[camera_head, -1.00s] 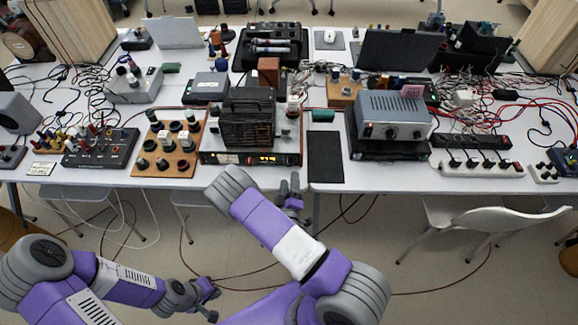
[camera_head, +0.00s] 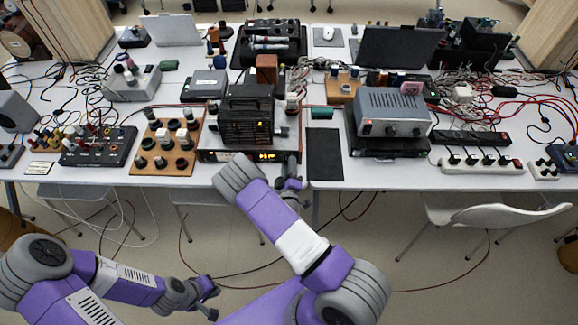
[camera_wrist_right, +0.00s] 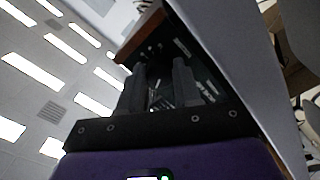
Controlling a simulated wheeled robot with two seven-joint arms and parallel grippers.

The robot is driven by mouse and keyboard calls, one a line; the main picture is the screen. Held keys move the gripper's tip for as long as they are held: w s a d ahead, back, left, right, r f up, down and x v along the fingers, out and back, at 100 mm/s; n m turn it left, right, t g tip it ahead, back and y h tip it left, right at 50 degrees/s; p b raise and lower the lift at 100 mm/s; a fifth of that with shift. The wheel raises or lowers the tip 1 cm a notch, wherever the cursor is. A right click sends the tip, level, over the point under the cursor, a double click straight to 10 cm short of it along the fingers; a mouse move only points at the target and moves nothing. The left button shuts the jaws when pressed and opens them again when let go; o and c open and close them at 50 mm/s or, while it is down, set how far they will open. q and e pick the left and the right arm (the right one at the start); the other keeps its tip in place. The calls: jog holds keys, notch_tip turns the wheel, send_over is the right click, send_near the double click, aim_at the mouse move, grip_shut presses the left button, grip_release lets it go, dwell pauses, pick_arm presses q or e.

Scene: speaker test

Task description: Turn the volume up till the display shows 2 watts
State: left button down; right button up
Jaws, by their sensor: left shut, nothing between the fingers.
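The amplifier (camera_head: 222,155), a dark box with a lit amber display (camera_head: 266,156) on its front, stands at the front edge of the table. The display's digits are too small to read. My right gripper (camera_head: 291,162) is at the right end of its front. In the right wrist view my right gripper (camera_wrist_right: 160,85) has its two fingers apart, pointing at the dark front panel (camera_wrist_right: 205,75) with small white lettering. The volume knob cannot be made out; the fingers may hide it. My left gripper (camera_head: 214,293) is shut and empty, low in front of the table.
A board with round parts (camera_head: 166,160) stands left of the amplifier, and a black mat (camera_head: 325,150) lies to its right. A grey power supply (camera_head: 392,115) stands beyond the mat. Cables cover much of the table. A white chair (camera_head: 500,215) stands in front at the right.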

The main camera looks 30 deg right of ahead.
jog(key=shift+c, duration=1.1)
jog(key=shift+m, duration=0.3)
jog(key=m+b, duration=0.2)
jog(key=m, duration=0.2)
jog(key=shift+f, duration=0.1)
jog(key=m+b, duration=0.2)
jog(key=m, duration=0.2)
jog(key=m+b, duration=0.3)
jog(key=m, duration=0.1)
jog(key=shift+a+f+m, duration=0.1)
jog(key=shift+m, duration=0.2)
jog(key=shift+m+b, duration=2.05)
jog(key=shift+m, duration=0.05)
